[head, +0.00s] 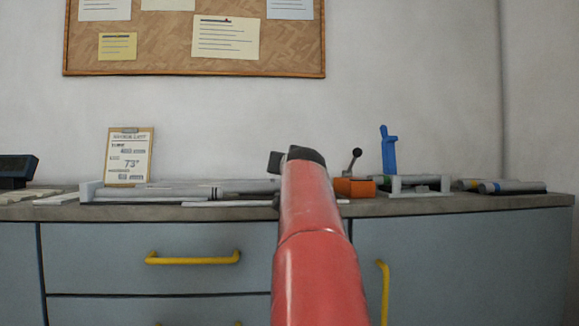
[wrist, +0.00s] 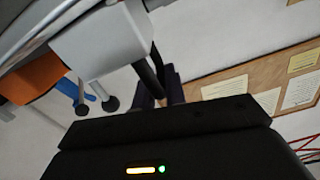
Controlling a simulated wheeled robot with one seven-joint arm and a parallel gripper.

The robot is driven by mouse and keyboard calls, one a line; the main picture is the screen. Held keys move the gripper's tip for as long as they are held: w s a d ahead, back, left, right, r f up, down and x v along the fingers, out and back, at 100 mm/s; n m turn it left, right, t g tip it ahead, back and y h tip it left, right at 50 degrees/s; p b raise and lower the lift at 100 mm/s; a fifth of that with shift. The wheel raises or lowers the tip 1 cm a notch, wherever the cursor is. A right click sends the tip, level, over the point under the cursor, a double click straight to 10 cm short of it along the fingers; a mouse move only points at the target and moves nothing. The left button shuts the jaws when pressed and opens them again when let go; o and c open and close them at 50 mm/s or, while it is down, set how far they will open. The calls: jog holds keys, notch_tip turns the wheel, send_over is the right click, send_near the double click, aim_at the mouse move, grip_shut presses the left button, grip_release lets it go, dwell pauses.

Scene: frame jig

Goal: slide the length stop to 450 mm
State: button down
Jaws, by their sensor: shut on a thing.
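The length stop appears to be the light grey block (wrist: 100,42) in the wrist view, by the metal rail. My gripper (wrist: 145,62) is shut on it, with a dark finger against its right side; the other finger is not clear. In the head view my red arm hides the stop and my fingertips. The long grey jig rail (head: 160,195) lies along the bench, left of my arm. No scale marks can be read, so the stop's position in mm cannot be told.
An orange block (head: 354,187) with a black-knobbed lever stands right of my arm, before a blue upright part (head: 388,150). Loose bars (head: 512,186) lie at the right end. The bench front has yellow handles (head: 192,258).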

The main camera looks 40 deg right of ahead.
jog(key=shift+r, duration=0.1)
jog(key=shift+w+a, duration=0.1)
jog(key=shift+a, duration=0.1)
jog(key=c, duration=1.5)
grip_release()
jog(key=v, duration=0.7)
jog(key=shift+s+a+b, duration=0.2)
jog(key=shift+s+b, duration=0.15)
jog(key=shift+b, duration=0.1)
